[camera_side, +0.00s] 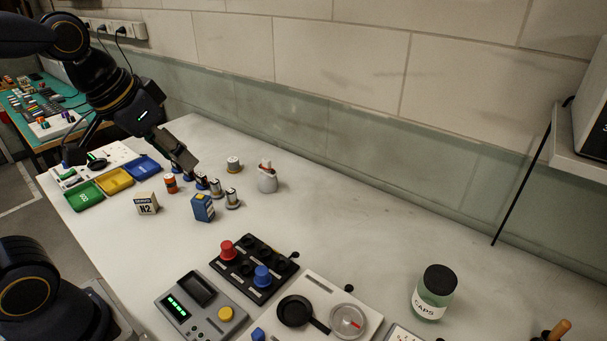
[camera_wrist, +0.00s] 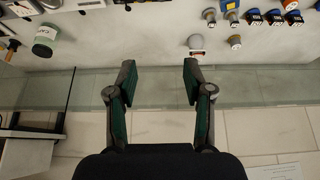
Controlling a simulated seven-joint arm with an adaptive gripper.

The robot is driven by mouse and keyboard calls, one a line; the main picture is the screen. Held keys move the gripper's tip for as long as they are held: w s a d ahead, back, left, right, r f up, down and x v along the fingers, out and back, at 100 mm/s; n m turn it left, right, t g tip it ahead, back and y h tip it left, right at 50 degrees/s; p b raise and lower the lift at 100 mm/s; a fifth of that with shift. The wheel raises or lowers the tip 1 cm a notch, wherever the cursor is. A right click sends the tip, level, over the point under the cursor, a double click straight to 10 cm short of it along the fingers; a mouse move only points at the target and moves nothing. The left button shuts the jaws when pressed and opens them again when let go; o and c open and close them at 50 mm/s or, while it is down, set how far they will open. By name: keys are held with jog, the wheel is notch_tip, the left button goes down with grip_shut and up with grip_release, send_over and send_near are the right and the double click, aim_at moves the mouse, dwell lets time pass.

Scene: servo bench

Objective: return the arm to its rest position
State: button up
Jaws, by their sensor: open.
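My gripper (camera_wrist: 159,68) shows in the wrist view with its two fingers spread wide and nothing between them. In the side view my gripper (camera_side: 178,150) hangs from the upper left, in front of the row of small servos from that viewpoint. Its tips hide part of that row, and I cannot tell its exact height above the bench. The wrist view looks across the bench edge toward the tiled wall.
Blue, yellow and green trays (camera_side: 115,180), servos (camera_side: 215,188), a white pot (camera_side: 267,180), a blue box (camera_side: 203,208) and an N2 block (camera_side: 147,204) stand near the gripper. A control panel (camera_side: 254,267) and CAPS jar (camera_side: 434,293) stand nearer the camera. The bench's back middle is clear.

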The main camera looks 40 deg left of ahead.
jog(key=s+f, duration=0.2)
jog(key=s, duration=0.3)
jog(key=shift+s+d, duration=0.3)
jog(key=shift+d, duration=0.05)
